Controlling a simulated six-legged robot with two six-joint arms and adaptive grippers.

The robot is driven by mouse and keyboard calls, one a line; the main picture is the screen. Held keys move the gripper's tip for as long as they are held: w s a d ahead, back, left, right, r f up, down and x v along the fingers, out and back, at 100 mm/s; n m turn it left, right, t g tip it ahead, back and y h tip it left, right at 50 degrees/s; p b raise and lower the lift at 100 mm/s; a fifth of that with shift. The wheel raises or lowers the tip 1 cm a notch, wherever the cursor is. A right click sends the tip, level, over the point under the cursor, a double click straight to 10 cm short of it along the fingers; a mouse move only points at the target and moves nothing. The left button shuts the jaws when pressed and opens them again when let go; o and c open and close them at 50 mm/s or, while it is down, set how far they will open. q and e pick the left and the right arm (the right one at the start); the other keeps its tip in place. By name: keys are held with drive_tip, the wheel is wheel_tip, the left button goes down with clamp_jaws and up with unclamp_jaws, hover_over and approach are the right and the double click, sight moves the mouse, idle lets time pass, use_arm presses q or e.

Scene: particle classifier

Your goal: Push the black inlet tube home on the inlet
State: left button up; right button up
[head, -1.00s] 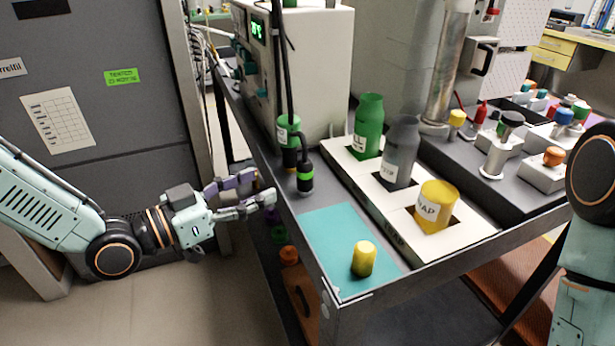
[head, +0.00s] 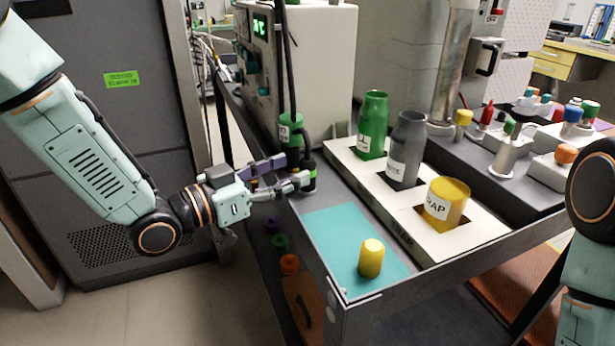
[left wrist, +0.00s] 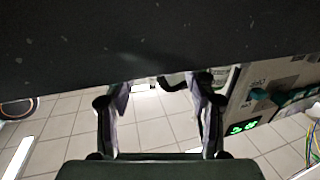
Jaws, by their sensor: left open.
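In the left wrist view the two fingers (left wrist: 160,105) stand apart. A dark surface covers the top there, and no tube can be made out. My right gripper is out of view.
The instrument (head: 325,70) with a green display stands behind the tube. A white rack (head: 450,240) holds green, grey and yellow bottles. A yellow cap (head: 371,258) stands on the teal mat (head: 335,225). The cart's raised rim (head: 300,228) runs below my left gripper.

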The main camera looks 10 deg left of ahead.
sight(301, 166)
use_arm(q)
drive_tip(key=shift+w+d+b, duration=0.3)
drive_tip(key=shift+w+b, duration=0.05)
drive_tip(key=shift+w, duration=0.1)
drive_tip(key=b+x, duration=0.1)
drive_tip(key=x, duration=0.2)
drive_tip(key=shift+w+d+r+b, duration=0.1)
drive_tip(key=shift+w+d+b, duration=0.25)
drive_tip(key=shift+w, duration=0.1)
drive_tip(key=shift+c, duration=0.5)
clamp_jaws()
